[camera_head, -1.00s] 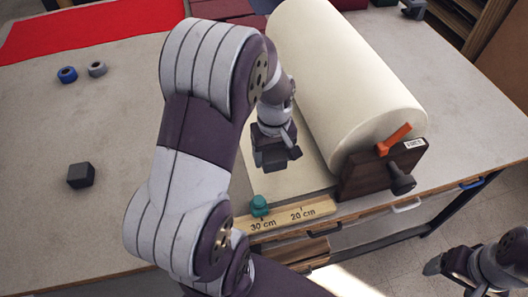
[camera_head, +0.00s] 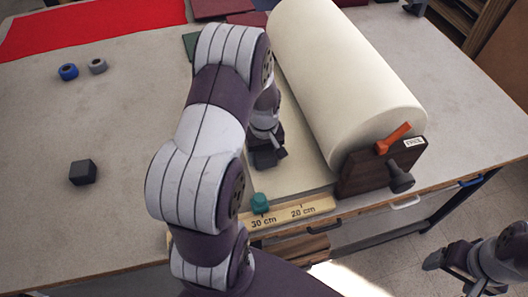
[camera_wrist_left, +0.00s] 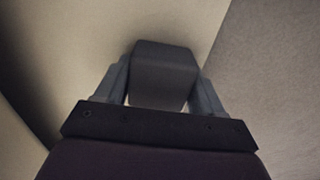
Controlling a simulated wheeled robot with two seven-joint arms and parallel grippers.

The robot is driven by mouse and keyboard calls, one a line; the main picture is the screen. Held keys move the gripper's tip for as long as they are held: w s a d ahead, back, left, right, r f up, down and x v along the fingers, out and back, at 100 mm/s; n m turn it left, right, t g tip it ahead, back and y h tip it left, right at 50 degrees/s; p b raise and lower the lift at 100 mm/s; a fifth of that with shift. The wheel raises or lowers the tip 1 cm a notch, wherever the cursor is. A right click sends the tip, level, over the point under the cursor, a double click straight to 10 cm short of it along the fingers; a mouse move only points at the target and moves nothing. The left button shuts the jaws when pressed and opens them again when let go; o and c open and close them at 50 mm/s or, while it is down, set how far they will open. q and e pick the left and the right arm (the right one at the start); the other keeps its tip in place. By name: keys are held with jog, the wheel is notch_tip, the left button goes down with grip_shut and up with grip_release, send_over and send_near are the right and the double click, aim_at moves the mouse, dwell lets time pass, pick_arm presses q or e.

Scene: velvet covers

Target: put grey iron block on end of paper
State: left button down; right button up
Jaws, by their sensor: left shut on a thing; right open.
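The cream paper (camera_head: 308,178) comes off a big roll (camera_head: 345,80) and lies flat on the table. My left gripper (camera_head: 268,160) is over the paper, left of the roll. In the left wrist view it (camera_wrist_left: 165,85) is shut on a dark grey iron block (camera_wrist_left: 165,72), with a finger on each side. The paper (camera_wrist_left: 100,40) is behind the block, and its straight edge with the grey table (camera_wrist_left: 265,80) is just to the right. I cannot tell whether the block touches the paper. My right gripper (camera_head: 437,262) is open and empty, off the table at the lower right.
Another dark block (camera_head: 82,172) sits on the table at left. Blue (camera_head: 68,72) and grey (camera_head: 97,66) rings lie farther back. A wooden ruler (camera_head: 290,213) with a teal piece (camera_head: 259,203) lies at the front edge. The roll's dark end stand (camera_head: 370,172) has an orange lever (camera_head: 394,138).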

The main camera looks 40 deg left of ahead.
aim_at(265, 152)
pick_arm(q)
jog(key=shift+c, duration=0.6)
grip_release()
notch_tip(265, 152, up, 12)
jog(key=s+d+f+m, duration=0.1)
jog(key=s+d+m, duration=0.3)
jog(key=d+m, duration=0.1)
jog(key=s+d+f+m+t, duration=0.1)
jog(key=s+d+m, duration=0.2)
jog(key=d+m, duration=0.2)
jog(key=d, duration=0.3)
jog(key=shift+s+b, duration=0.35)
jog(key=shift+s, duration=0.05)
jog(key=shift+d, duration=0.15)
